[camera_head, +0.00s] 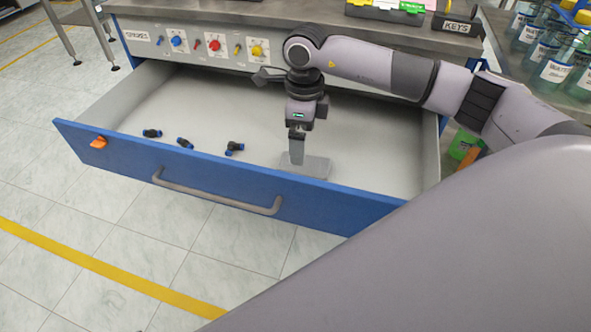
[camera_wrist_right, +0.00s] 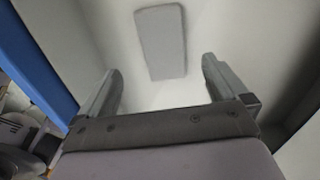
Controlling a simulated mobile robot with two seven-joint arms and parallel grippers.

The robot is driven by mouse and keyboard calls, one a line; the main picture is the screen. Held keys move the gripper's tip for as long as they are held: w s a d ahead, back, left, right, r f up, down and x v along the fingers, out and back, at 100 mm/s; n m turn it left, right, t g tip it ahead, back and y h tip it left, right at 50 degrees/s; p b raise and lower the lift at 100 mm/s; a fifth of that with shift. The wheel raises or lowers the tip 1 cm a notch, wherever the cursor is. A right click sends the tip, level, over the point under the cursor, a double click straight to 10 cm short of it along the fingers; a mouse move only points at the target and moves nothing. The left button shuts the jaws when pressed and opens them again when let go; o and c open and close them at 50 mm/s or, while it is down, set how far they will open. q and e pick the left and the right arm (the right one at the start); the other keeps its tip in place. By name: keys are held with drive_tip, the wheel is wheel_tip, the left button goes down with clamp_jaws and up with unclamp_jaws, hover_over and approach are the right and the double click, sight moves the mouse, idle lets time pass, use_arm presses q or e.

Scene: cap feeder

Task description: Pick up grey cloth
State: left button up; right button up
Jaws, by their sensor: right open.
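The grey cloth (camera_head: 318,168) is a flat grey rectangle on the floor of the open drawer (camera_head: 210,110), near its front wall and right of the middle. It also shows in the right wrist view (camera_wrist_right: 160,42), ahead of the fingertips. My right gripper (camera_head: 297,157) points down into the drawer, over the cloth. In the right wrist view its two fingers (camera_wrist_right: 162,68) are wide apart with nothing between them. The cloth appears beyond the fingertips; I cannot tell the exact gap. My left gripper is not in view.
Several small black-and-blue parts (camera_head: 185,143) lie in the drawer left of the cloth. The blue drawer front (camera_head: 120,150) with its handle (camera_head: 215,198) stands close in front of the gripper. The bench top (camera_head: 220,12) overhangs the back. The drawer's left half is mostly free.

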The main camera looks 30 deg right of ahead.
sight(304, 167)
drive_tip(key=shift+w+d+f, duration=0.15)
drive_tip(key=shift+f, duration=0.45)
drive_tip(key=shift+f+b, duration=0.3)
drive_tip(key=shift+f, duration=0.4)
drive_tip(key=f, duration=0.2)
drive_tip(key=f+b, duration=0.1)
drive_tip(key=f, duration=0.1)
drive_tip(key=shift+s+d+f, duration=0.1)
drive_tip(key=shift+s+f, duration=0.1)
drive_tip(key=shift+f, duration=0.2)
drive_tip(key=c, duration=0.9)
drive_tip(key=shift+c, duration=1)
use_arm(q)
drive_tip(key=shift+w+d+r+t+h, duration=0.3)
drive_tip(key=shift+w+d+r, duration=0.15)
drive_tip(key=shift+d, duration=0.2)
